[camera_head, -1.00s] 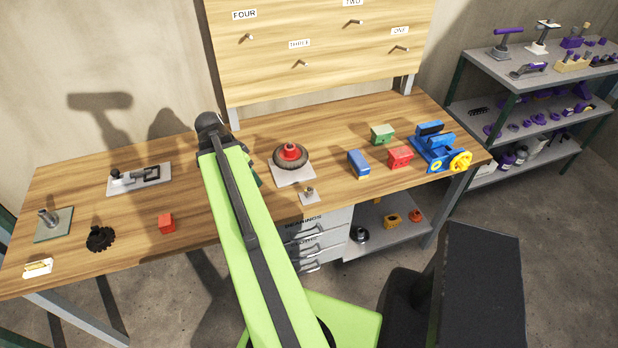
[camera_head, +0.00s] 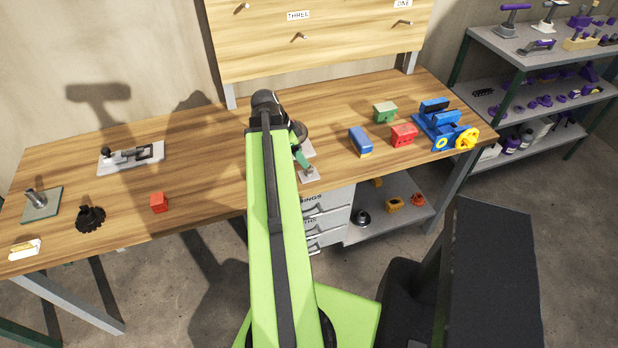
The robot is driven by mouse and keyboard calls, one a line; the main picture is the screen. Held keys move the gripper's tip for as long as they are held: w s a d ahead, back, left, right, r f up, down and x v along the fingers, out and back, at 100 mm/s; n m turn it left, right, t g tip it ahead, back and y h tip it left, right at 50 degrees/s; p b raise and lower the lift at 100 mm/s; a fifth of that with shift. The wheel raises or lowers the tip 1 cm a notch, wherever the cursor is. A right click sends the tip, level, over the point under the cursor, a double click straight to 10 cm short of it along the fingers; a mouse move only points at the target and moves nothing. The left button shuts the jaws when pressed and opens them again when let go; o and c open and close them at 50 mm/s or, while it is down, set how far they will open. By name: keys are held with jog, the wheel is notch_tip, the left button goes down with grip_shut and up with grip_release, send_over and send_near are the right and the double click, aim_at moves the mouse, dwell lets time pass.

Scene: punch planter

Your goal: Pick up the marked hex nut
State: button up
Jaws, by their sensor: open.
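My green arm reaches over the front edge of the workbench (camera_head: 190,170). My gripper (camera_head: 301,160) is at its far end, just right of the arm, mostly hidden by it; a green finger part shows. It is open, by what little shows. Right below it, near the bench's front edge, is a small pale plate (camera_head: 310,176) with a small metal piece that is mostly hidden by the gripper. I cannot tell whether that piece is the marked hex nut. No mark or clear hex nut shows elsewhere.
A round part on a pale plate (camera_head: 307,147) is mostly behind my arm. Right of it are a blue block (camera_head: 360,141), a red block (camera_head: 403,134), a green block (camera_head: 384,112) and a blue vise (camera_head: 437,125).

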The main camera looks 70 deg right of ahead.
jog(key=shift+x, duration=0.95)
jog(key=b+x, duration=0.5)
jog(key=shift+w+d+f, duration=0.2)
jog(key=shift+d, duration=0.1)
jog(key=shift+r, duration=0.2)
grip_shut()
